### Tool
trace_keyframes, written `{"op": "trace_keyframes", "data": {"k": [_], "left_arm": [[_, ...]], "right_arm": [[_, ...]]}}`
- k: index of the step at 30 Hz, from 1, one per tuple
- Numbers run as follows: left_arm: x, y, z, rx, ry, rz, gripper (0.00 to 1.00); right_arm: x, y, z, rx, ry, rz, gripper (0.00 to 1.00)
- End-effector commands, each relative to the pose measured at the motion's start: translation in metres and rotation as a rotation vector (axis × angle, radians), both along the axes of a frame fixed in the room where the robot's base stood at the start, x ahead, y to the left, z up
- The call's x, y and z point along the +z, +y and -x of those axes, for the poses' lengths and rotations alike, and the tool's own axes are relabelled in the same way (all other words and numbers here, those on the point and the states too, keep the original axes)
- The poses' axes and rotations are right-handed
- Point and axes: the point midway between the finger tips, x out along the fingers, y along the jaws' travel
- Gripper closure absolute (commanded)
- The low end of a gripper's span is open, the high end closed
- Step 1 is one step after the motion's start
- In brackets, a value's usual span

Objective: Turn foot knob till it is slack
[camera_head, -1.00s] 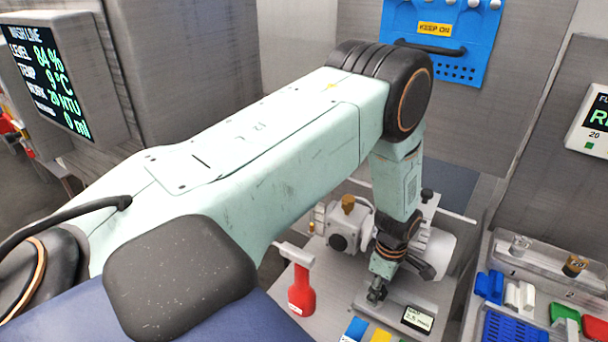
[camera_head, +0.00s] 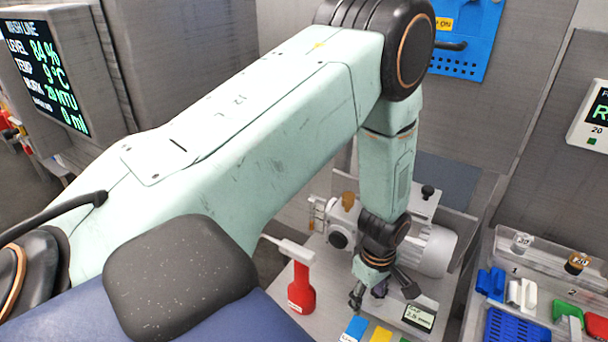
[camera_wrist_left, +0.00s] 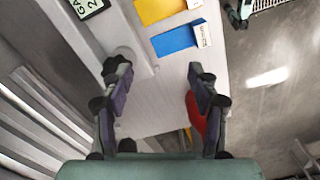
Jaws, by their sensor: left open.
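My left gripper (camera_head: 383,292) reaches down in front of the pump and motor unit (camera_head: 432,250) on the bench. Its fingers are apart with nothing between them. In the left wrist view the same gripper (camera_wrist_left: 158,85) is open above a pale bench plate, with its left fingertip beside a rounded grey shape (camera_wrist_left: 122,53). I cannot tell whether that shape is the foot knob. A black knob (camera_head: 428,192) stands on top of a bracket behind my wrist. My forearm and fingers hide part of the unit's base. My right gripper is not in view.
A red bottle (camera_head: 301,288) stands left of the gripper. A small gauge display (camera_head: 419,316), a blue block (camera_head: 354,329) and a yellow block (camera_head: 380,335) lie close in front.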

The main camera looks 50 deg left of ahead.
Motion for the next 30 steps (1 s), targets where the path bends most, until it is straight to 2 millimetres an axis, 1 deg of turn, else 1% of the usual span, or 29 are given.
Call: {"op": "trace_keyframes", "data": {"k": [1, 9, 15, 23, 24, 27, 30], "left_arm": [[-0.007, -0.001, 0.009, -0.037, 0.005, 0.000, 0.40], [-0.033, -0.003, 0.047, -0.250, 0.002, 0.006, 0.40], [-0.049, -0.004, 0.077, -0.412, -0.002, 0.007, 0.40], [-0.065, -0.006, 0.118, -0.630, -0.005, 0.010, 0.40], [-0.071, -0.006, 0.123, -0.658, -0.007, 0.009, 0.40], [-0.083, -0.006, 0.137, -0.730, -0.006, 0.010, 0.40], [-0.095, -0.007, 0.140, -0.759, -0.010, 0.008, 0.40]], "right_arm": [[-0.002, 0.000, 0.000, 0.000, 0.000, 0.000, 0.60], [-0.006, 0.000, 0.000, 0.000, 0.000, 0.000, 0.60], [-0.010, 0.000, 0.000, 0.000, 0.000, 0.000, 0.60], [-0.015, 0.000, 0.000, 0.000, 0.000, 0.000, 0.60], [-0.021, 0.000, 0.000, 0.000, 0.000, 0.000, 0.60], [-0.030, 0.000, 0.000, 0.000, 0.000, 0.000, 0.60], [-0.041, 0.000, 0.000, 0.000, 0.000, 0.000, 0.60]]}}
